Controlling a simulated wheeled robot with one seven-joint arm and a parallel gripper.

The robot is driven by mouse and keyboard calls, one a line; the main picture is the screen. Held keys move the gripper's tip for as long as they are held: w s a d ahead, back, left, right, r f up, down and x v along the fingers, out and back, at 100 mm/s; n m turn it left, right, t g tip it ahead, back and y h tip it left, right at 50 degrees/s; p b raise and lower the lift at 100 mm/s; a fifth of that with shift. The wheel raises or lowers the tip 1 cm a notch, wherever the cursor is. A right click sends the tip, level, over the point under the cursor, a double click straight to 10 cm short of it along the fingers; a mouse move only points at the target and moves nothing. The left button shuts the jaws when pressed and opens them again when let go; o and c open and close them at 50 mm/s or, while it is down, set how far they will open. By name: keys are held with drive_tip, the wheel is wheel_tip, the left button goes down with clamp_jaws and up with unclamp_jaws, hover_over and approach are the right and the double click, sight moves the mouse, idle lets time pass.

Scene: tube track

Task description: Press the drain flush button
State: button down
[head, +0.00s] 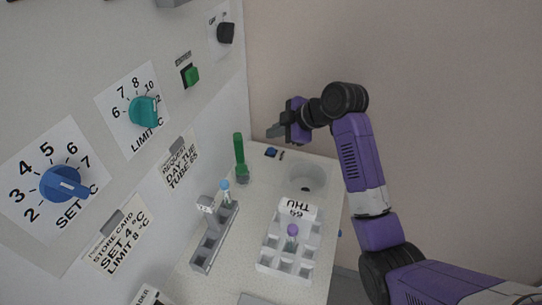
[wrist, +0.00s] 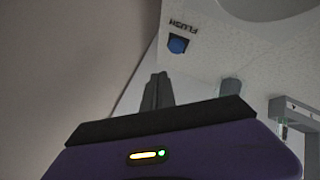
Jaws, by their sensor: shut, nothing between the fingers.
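In the wrist view the blue button (wrist: 178,44) sits beside a FLUSH label, beyond the fingertips. My gripper (head: 273,131) is shut and empty, held in the air above the button area and apart from it. Its shut fingers show in the wrist view (wrist: 157,90), pointing toward the button. The gap in height is hard to tell.
A white tube rack (head: 288,265) with a purple-capped tube stands in front of the basin. A green upright object (head: 240,158) and a grey holder with a blue-topped tube (head: 213,238) stand along the left. The panel wall with knobs rises at left.

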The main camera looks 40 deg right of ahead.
sight(274, 151)
drive_tip(key=shift+f+b, duration=0.55)
drive_tip(key=shift+f, duration=0.95)
idle(0.8)
drive_tip(key=shift+f, duration=0.4)
drive_tip(key=shift+f+b, duration=0.4)
drive_tip(key=shift+f, duration=0.05)
idle(0.7)
drive_tip(key=shift+r, duration=0.1)
drive_tip(key=shift+r+p, duration=0.7)
drive_tip(key=shift+r, duration=0.05)
drive_tip(key=shift+r, duration=0.15)
drive_tip(key=shift+r+p, duration=2)
drive_tip(key=shift+r, duration=0.45)
